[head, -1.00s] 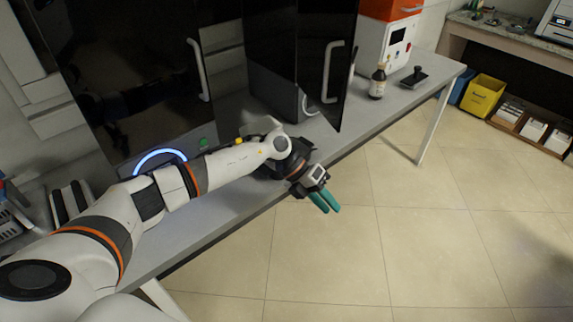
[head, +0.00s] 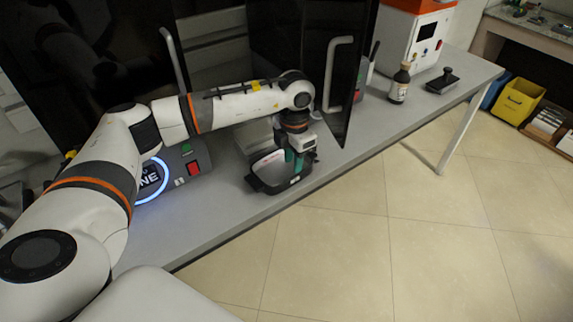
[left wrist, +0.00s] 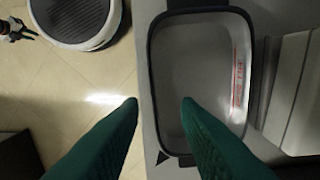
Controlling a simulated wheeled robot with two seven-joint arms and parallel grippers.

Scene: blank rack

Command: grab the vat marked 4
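The vat (head: 298,183) is a shallow grey tray with a thick dark rim, sitting on the grey bench near its front edge. It also shows in the left wrist view (left wrist: 205,50), with a red-and-white label on its inner right side; I cannot read a 4. My left gripper (head: 294,165) points down at the vat. In the left wrist view its green fingers (left wrist: 159,102) are apart with nothing held. One finger shows over the vat's inside, the other beyond its left wall. My right gripper (left wrist: 22,32) shows small at that view's upper left; its opening is unclear.
A tall dark machine door with a grey handle (head: 336,75) stands open close behind my left wrist. A brown bottle (head: 399,85) and a small black device (head: 442,81) stand farther right on the bench (head: 375,128). Open floor lies in front.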

